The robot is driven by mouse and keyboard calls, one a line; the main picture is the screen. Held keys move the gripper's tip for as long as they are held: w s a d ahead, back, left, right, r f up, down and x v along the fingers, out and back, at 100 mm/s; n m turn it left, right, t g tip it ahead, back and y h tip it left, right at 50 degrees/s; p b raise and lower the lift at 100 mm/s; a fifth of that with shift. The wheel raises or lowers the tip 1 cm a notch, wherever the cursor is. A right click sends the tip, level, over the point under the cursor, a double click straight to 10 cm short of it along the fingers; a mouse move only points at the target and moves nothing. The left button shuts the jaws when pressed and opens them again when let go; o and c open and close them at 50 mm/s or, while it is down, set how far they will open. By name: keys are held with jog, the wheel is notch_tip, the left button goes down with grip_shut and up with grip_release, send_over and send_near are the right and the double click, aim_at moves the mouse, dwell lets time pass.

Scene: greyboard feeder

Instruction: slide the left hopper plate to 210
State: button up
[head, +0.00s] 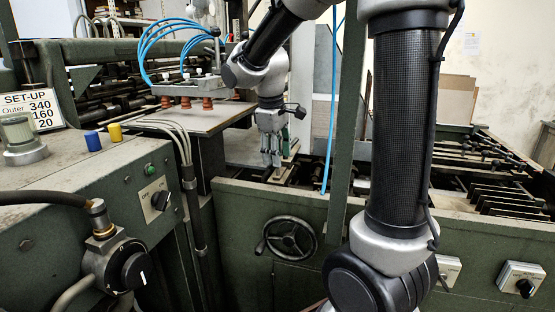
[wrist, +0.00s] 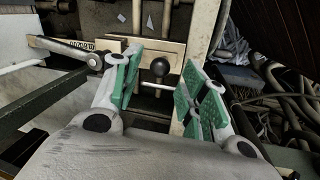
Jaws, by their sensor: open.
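My gripper (head: 271,160) points down over the feeder bed in the head view. In the wrist view my gripper (wrist: 165,88) is open, its green-padded fingers apart. A dark ball knob (wrist: 160,67) on a thin light rod shows between the fingers, with nothing gripped. Whether the knob is level with the fingertips or below them I cannot tell. Behind it is a cream block (wrist: 174,52) beside a long pale rail (wrist: 205,35). A small marked label (wrist: 81,45) sits left of the block; its figures are unreadable. Which part is the left hopper plate is unclear.
A set-up sign (head: 33,108) reads Outer 340, with 160 and 20 partly cut off. The green machine front with a handwheel (head: 290,238) stands before the bed. A blue hose (head: 333,110) hangs right of my gripper. Loose cables (wrist: 275,95) lie at right in the wrist view.

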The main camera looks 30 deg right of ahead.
jog(key=shift+w+d+f, duration=0.1)
jog(key=shift+d+f, duration=0.1)
jog(key=shift+f, duration=0.9)
grip_shut()
jog(key=s+a, duration=0.4)
jog(key=shift+s+a, duration=0.2)
jog(key=shift+a, duration=0.05)
grip_release()
jog(key=shift+s+a, duration=0.1)
notch_tip(320, 180, up, 12)
jog(key=s+a, duration=0.1)
jog(key=a, duration=0.1)
